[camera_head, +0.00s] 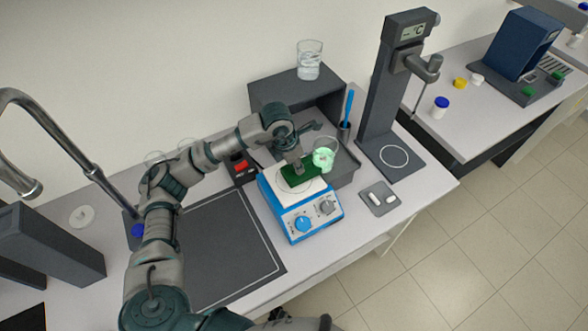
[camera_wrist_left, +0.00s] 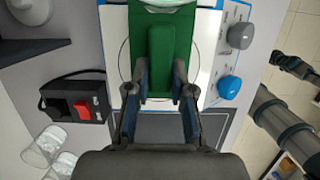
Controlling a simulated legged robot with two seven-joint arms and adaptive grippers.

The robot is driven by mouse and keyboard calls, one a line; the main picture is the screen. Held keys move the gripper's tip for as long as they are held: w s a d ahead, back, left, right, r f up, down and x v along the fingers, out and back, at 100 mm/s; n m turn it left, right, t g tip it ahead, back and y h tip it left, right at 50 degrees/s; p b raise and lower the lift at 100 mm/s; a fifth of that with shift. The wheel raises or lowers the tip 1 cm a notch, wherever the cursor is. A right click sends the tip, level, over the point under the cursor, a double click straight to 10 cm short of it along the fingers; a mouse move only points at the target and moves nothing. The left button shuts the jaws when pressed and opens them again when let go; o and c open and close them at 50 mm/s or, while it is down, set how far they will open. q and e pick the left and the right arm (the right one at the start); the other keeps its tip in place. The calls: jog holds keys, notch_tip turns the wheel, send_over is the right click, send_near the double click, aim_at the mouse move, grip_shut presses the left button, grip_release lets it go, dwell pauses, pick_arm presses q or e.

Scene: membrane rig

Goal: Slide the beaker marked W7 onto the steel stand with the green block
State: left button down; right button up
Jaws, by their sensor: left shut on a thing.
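My left gripper (camera_head: 298,168) is shut on the raised rib of the green block (camera_head: 301,181), which lies over the white top of the blue hotplate stirrer (camera_head: 301,222). The block also shows between the fingers in the left wrist view (camera_wrist_left: 161,55). A glass beaker (camera_head: 325,158) with pale green liquid stands just beyond the block, at the hotplate's far edge. Its mark cannot be read. A grey stand (camera_head: 345,178) adjoins the hotplate there; whether the beaker rests partly on it is unclear. Dark parts of my right arm show in the wrist view; its jaws are unclear.
A dark shelf (camera_head: 270,93) with a beaker of clear liquid (camera_head: 309,62) stands behind. A tall dark column (camera_head: 385,100) with a ringed base is to the right. A tray with white bars (camera_head: 379,198) lies near the edge. A red-switched box (camera_head: 240,168) is left.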

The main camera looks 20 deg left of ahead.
aim_at(310, 158)
pick_arm(q)
jog(key=shift+w+d, duration=0.45)
jog(key=shift+w, duration=0.1)
jog(key=shift+w+d, duration=0.1)
jog(key=shift+w+d, duration=1)
jog(key=shift+w, duration=0.2)
jog(key=shift+s+a+b, duration=0.4)
jog(key=shift+s+a, duration=0.75)
jog(key=shift+s, duration=0.2)
